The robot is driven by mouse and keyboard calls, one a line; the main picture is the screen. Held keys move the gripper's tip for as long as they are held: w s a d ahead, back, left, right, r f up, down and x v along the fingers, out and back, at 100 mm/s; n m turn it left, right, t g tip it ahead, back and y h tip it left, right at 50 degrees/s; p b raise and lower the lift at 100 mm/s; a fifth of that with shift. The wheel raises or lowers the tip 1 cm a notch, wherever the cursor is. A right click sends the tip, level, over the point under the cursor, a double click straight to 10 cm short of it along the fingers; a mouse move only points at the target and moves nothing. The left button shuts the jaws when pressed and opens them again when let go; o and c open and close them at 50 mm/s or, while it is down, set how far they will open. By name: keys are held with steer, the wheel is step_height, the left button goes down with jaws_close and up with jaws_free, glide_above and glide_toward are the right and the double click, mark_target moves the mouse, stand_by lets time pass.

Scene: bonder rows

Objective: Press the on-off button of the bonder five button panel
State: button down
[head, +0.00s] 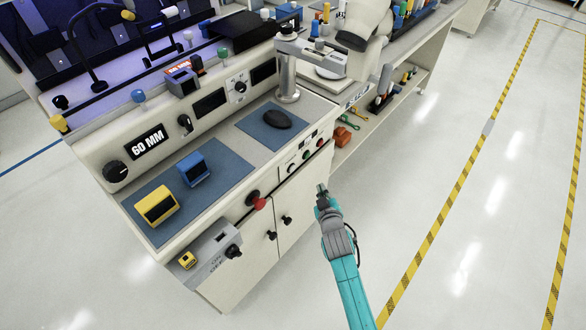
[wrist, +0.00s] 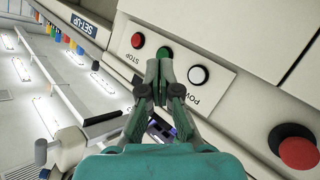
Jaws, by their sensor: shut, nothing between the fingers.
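The button panel (head: 297,162) is a pale strip on the front of the bonder bench. In the wrist view it shows a red button (wrist: 138,40) by the word STOP, a green button (wrist: 164,53), and a white button (wrist: 198,75) by a partly hidden word starting "PO". My gripper (head: 321,188) is shut and empty, in front of the bench just below the panel. In the wrist view its fingertips (wrist: 159,63) overlap the green button's lower part. I cannot tell whether they touch it. Other panel buttons are too small to read.
A large red knob (wrist: 299,153) juts out at the lower right of the wrist view; it also shows on the bench front (head: 260,203). Cabinet doors with black knobs (head: 271,236) are below. A blue mat (head: 272,125) with a mouse lies above the panel. The floor at right is clear.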

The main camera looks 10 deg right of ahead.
steer(key=w+a, duration=0.5)
steer(key=w, duration=0.2)
stand_by(0.6)
steer(key=shift+w+a, duration=0.15)
steer(key=shift+a, duration=0.05)
stand_by(1.2)
steer(key=shift+w+a, duration=0.15)
steer(key=shift+w, duration=0.1)
steer(key=shift+w+a, duration=0.25)
steer(key=shift+w, duration=0.1)
stand_by(0.8)
stand_by(0.3)
steer(key=shift+s+d, duration=0.5)
steer(key=shift+s, duration=0.25)
steer(key=shift+s+d, duration=0.75)
steer(key=shift+s, duration=0.25)
steer(key=shift+s+d, duration=0.7)
steer(key=shift+s, duration=0.3)
